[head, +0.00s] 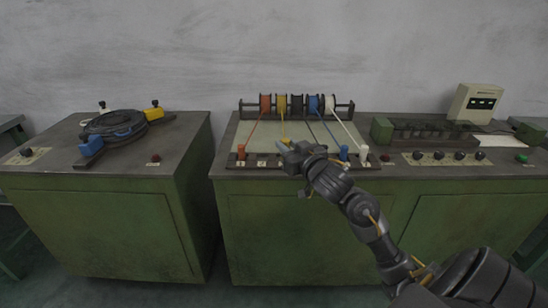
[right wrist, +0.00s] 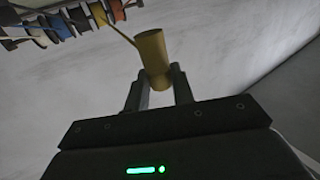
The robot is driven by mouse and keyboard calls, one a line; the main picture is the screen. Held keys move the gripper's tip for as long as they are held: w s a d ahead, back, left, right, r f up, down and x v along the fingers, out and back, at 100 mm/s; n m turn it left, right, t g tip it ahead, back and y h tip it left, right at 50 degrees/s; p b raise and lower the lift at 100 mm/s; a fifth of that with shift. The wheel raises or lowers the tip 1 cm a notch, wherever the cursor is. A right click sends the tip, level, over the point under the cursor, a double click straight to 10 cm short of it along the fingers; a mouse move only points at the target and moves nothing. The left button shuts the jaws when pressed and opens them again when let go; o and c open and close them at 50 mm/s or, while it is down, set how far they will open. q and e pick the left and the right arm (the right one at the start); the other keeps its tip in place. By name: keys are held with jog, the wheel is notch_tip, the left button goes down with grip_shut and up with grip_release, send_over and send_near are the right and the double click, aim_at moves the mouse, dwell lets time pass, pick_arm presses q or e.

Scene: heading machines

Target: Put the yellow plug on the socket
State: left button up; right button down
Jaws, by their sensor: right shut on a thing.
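My right gripper (head: 287,147) is shut on the yellow plug (right wrist: 153,52). In the right wrist view the plug is a yellow cylinder between the two fingertips (right wrist: 160,85), with a yellow cord running up to the left. In the head view only a little of the yellow plug (head: 286,140) shows above the gripper, over the front part of the pale board. The dark socket strip (head: 251,163) with pale labels runs along the board's front edge. My gripper and forearm hide its middle, so I cannot tell which socket the plug is over. My left gripper is out of view.
A red plug (head: 241,152), a blue plug (head: 344,152) and a white plug (head: 363,153) stand along the strip. Cords run back to a spool rack (head: 296,105). A bench with a round device (head: 115,123) stands left. A knob panel (head: 447,157) lies right.

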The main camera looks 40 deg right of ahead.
jog(key=shift+h, duration=0.4)
jog(key=w+d+f, duration=0.2)
jog(key=w+d, duration=0.1)
jog(key=w, duration=0.1)
jog(key=w+d+f+b, duration=0.1)
jog(key=w+d+f, duration=0.1)
jog(key=w+d, duration=0.1)
jog(key=w+d+f, duration=0.3)
jog(key=w, duration=0.2)
jog(key=shift+f+b, duration=0.1)
jog(key=shift+b, duration=0.25)
jog(key=shift+w+f, duration=0.1)
jog(key=shift+f, duration=0.05)
jog(key=shift+w+d+f, duration=0.1)
jog(key=shift+d+f, duration=0.05)
jog(key=shift+f, duration=0.05)
notch_tip(320, 180, down, 2)
jog(key=shift+w+f, duration=0.1)
jog(key=shift+f, duration=0.55)
jog(key=c, duration=1.2)
grip_release()
jog(key=shift+f, duration=0.1)
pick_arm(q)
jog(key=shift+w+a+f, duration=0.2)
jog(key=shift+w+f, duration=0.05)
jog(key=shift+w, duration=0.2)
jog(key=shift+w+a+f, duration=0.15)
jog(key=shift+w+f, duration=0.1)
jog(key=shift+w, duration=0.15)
